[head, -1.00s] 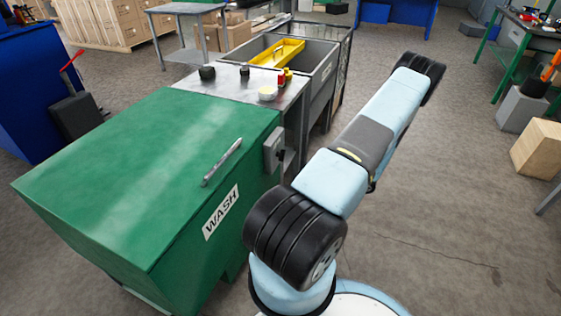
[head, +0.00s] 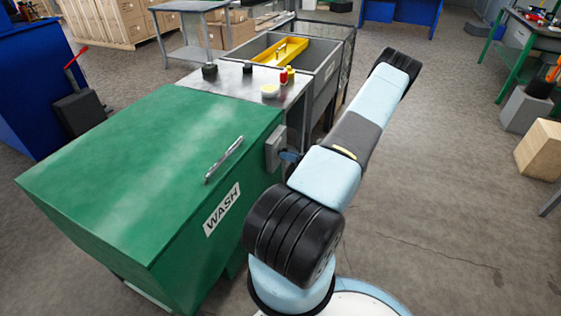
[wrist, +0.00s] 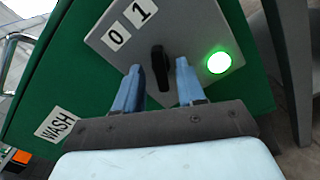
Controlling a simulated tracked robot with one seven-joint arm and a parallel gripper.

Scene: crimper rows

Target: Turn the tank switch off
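The tank switch is a black knob (wrist: 160,68) on a grey box with labels 0 and 1 at its upper left. The knob points up in the wrist view, nearer to the 1 than the 0. A round green lamp (wrist: 218,62) beside it is lit. My gripper (wrist: 158,68) is open, its two blue fingers on either side of the knob with gaps showing. In the head view the grey switch box (head: 275,148) is on the side of the green WASH tank (head: 150,150), and my gripper (head: 290,156) is close against its front, partly hidden by my arm.
A metal bench (head: 232,84) with small containers stands beyond the tank, then a grey basin holding a yellow tray (head: 281,51). A wooden box (head: 540,148) stands on the floor at the right.

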